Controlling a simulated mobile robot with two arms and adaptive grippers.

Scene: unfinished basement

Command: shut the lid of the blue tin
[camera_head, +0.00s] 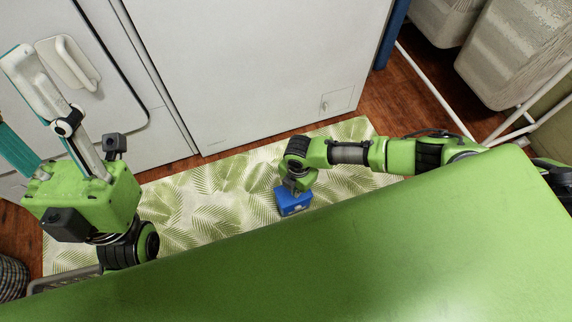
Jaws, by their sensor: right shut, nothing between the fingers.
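The blue tin (294,203) is a small box on the leaf-patterned mat, near the middle of the head view. A small pale mark shows on its front side. My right gripper (294,187) points down at the tin's upper left part, shut and holding nothing. The wrist above hides its fingertips and part of the tin, so I cannot tell whether they touch or how the lid stands. My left gripper (22,105) is raised at the far left, well away from the tin. Its two fingers stand wide apart with nothing between them.
The leaf-patterned mat (220,190) is clear around the tin. A white appliance front (250,70) stands behind it, with a handled white door (70,60) at the left. A white pipe frame (440,95) and pale bins (515,50) are at the right. A woven basket (12,278) is at the lower left.

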